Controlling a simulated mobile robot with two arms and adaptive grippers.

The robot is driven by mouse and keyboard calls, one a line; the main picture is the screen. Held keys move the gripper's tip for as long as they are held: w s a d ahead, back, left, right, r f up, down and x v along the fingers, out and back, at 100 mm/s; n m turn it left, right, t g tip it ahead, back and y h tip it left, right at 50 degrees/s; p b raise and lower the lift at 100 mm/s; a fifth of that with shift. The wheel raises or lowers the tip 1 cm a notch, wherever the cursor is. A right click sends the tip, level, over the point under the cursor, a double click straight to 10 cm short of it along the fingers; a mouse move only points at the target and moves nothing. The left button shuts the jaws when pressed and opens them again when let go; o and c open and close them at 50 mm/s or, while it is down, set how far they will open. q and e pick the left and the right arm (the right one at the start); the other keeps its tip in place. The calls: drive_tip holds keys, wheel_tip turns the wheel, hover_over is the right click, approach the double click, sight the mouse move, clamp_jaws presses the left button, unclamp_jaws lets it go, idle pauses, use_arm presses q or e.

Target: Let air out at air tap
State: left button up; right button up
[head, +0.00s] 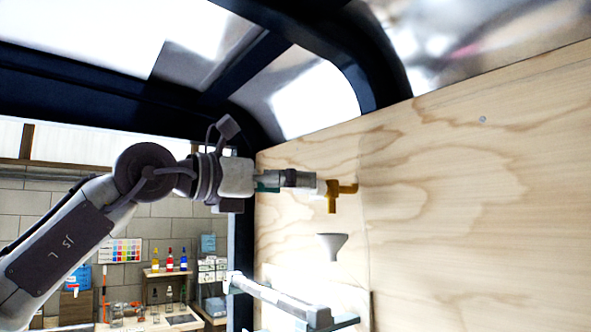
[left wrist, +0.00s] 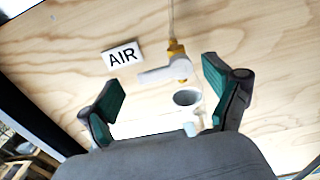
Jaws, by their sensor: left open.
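The air tap (head: 347,188) is brass-yellow and sits on the plywood wall, with its outlet pointing down. In the left wrist view the tap (left wrist: 176,50) has a white lever handle (left wrist: 165,74) reaching left and slightly down. A white label (left wrist: 123,56) reading "AIR" is beside it. My left gripper (head: 306,181) is close in front of the tap in the head view. In the left wrist view my left gripper (left wrist: 164,80) is open, its green-padded fingers on either side of the lever and apart from it. My right gripper is not in view.
A grey funnel (head: 332,244) is on the wall below the tap. Shelves with coloured bottles (head: 170,262) stand in the left background. The plywood wall (head: 470,210) is bare to the right.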

use_arm(q)
drive_tip(key=shift+w+d, duration=0.45)
drive_tip(key=shift+d, duration=0.1)
drive_tip(key=c, duration=1.1)
drive_tip(key=shift+s+d+f+n+b, duration=0.15)
drive_tip(key=shift+f+n+b, duration=0.3)
drive_tip(key=shift+n+b, duration=1.95)
drive_tip(key=shift+s+d+f+n+b, duration=0.15)
drive_tip(key=shift+f+n+b, duration=0.3)
drive_tip(key=shift+n+b, duration=1.9)
drive_tip(key=shift+s+f+n+b, duration=0.2)
drive_tip(key=shift+f+n+b, duration=0.25)
drive_tip(key=shift+n+b, duration=1.9)
drive_tip(key=shift+c, duration=0.2)
drive_tip(key=shift+n+p, duration=0.75)
drive_tip(key=shift+n, duration=0.15)
drive_tip(key=o, duration=1.1)
